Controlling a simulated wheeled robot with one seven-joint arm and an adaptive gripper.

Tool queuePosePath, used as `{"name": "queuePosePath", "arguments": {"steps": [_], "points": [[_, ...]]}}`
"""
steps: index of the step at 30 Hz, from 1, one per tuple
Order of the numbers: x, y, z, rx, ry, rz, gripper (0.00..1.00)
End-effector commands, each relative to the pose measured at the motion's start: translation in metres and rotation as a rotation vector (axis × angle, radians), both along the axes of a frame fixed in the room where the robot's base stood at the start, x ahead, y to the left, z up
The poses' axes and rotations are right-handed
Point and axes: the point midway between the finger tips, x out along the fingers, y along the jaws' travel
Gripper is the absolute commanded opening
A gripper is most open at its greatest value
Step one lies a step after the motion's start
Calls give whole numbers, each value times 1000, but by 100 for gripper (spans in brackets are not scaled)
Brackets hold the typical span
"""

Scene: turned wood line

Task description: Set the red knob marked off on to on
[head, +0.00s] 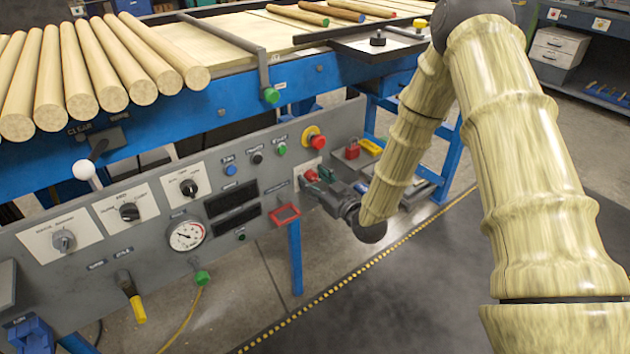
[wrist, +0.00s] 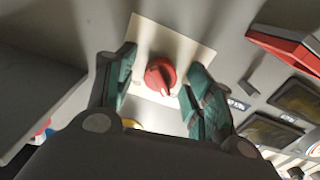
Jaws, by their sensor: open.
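The red knob (wrist: 160,76) sits on a pale square plate (wrist: 146,33) on the grey panel, seen in the wrist view. A pointer ridge shows on its face; I cannot read the off and on marks. My gripper (wrist: 161,88) is open, with one green-padded finger on each side of the knob and visible gaps between. In the head view my gripper (head: 318,182) is at the right end of the panel, in front of the knob's plate (head: 308,172). A bit of red shows there beside the fingers, but the knob is mostly hidden.
A red emergency button (head: 317,142) stands just above my gripper. A red-framed box (head: 285,215) and dark displays (head: 236,219) lie to its left. Black selector knobs (head: 129,212), a gauge (head: 187,235) and a white-balled lever (head: 84,169) are further left. Wooden rods lie above.

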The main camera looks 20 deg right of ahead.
Motion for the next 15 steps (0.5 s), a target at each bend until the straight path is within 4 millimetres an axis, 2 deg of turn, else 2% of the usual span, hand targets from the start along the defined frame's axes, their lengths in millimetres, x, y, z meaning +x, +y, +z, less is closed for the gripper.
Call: {"name": "queuePosePath", "arguments": {"steps": [1, 8, 15], "points": [[0, 0, 0, 0, 0, 0, 47], [0, 0, 0, 0, 0, 0, 6], [0, 0, 0, 11, 4, -1, 6]]}}
